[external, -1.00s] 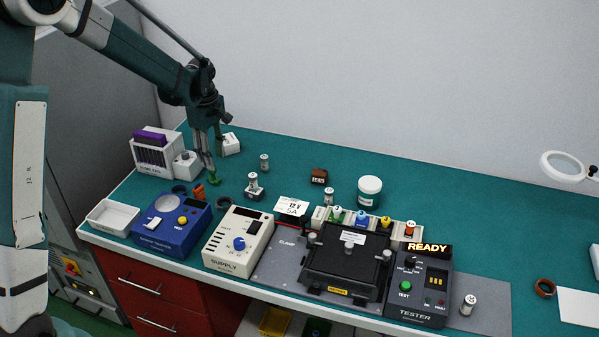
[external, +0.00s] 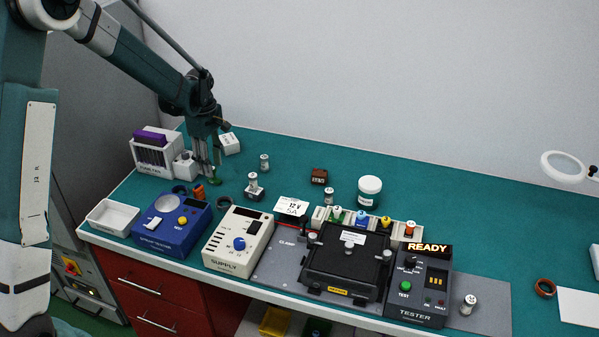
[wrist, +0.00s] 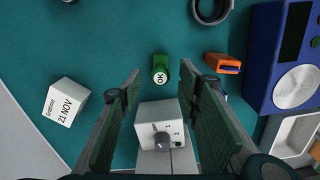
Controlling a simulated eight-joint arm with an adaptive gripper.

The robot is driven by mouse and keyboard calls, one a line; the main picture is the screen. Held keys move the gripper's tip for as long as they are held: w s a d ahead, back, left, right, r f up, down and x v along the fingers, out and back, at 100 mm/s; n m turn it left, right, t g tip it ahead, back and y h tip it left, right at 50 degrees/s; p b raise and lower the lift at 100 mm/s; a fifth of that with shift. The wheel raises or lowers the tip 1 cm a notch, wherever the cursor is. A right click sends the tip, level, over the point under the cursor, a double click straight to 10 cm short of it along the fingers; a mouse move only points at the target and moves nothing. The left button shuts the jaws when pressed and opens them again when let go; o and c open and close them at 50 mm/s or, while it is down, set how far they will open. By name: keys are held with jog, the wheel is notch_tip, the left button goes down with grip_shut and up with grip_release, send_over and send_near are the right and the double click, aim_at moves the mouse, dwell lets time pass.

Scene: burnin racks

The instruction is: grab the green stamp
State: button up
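The green stamp (wrist: 161,70), with a white end marked OK, shows at the upper middle of the wrist view. It lies on the teal bench top, just ahead of the gap between my fingers. In the external view the green stamp (external: 215,181) is small and partly hidden by my fingers. My gripper (wrist: 160,82) is open, with one green-padded finger on each side and nothing between them. In the external view my gripper (external: 212,174) points down over the bench at the stamp. I cannot tell the exact height of the fingertips above the bench.
A white knob box (wrist: 158,122) stands below the stamp in the wrist view. A white date block (wrist: 65,102) is to the left. An orange piece (wrist: 222,63), a dark ring (wrist: 211,9) and a blue unit (wrist: 285,60) are to the right. Bench left of the stamp is clear.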

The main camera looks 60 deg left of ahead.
dwell(0.3)
jog(key=shift+d+f, duration=0.1)
jog(key=shift+f, duration=2.5)
jog(key=shift+c, duration=0.5)
jog(key=c, duration=0.9)
